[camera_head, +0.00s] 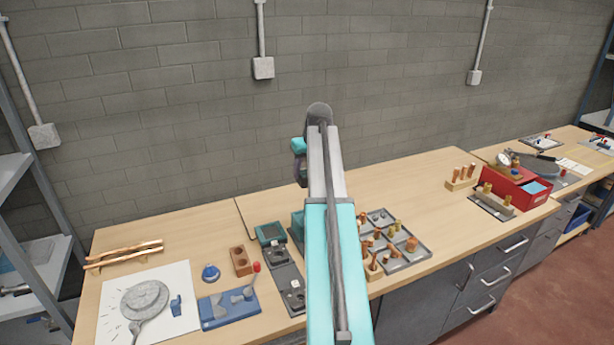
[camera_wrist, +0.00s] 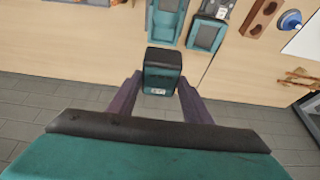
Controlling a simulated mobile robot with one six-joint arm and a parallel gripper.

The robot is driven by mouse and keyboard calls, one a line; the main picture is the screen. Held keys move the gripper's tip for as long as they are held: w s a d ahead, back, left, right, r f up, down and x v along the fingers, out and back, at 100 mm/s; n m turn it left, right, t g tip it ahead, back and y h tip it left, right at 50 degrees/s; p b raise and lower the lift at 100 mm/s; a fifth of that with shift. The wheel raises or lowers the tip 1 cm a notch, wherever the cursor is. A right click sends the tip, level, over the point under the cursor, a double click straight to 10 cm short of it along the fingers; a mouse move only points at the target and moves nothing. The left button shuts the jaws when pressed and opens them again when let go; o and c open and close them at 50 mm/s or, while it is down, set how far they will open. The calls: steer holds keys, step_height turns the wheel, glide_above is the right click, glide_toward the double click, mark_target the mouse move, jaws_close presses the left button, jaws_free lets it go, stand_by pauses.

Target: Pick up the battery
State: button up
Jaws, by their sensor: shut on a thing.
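The battery (camera_wrist: 162,71) is a small black and teal block with a pale label, seen close in the wrist view. My gripper (camera_wrist: 161,82) has its two dark fingers on either side of the battery and is shut on it. The battery appears to be held above the wooden bench, whose edge shows behind it in the wrist view. In the head view my arm covers the middle of the bench, and I cannot make out the battery there.
A teal-and-grey device (camera_head: 271,234) and a grey tray of copper fittings (camera_head: 405,262) lie on the bench (camera_head: 190,232) near my arm. A blue vise-like tool (camera_head: 229,307), a brown block (camera_head: 240,260) and a printed sheet (camera_head: 178,312) are at left. A red box (camera_head: 515,193) stands at right.

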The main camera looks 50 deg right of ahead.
steer(key=shift+r, duration=0.65)
steer(key=w+a+f+n+b, duration=0.1)
steer(key=w+a+f+b, duration=0.15)
steer(key=a, duration=0.65)
steer(key=w+a+f+y+b, duration=0.1)
steer(key=w+a+f+b, duration=0.15)
steer(key=a, duration=0.65)
steer(key=w+a+f+n+b, duration=0.1)
steer(key=w+a+f+b, duration=0.15)
steer(key=a, duration=0.65)
steer(key=s+a+f+n+b, duration=0.1)
steer(key=a+f+b, duration=0.1)
steer(key=a, duration=1.2)
steer(key=s+a+f+n+b, duration=0.1)
steer(key=a+f+b, duration=0.2)
steer(key=a, duration=1)
steer(key=shift+a+f+y+b, duration=0.3)
steer(key=shift+a+y+b, duration=0.05)
steer(key=shift+y, duration=0.05)
steer(key=shift+s, duration=0.2)
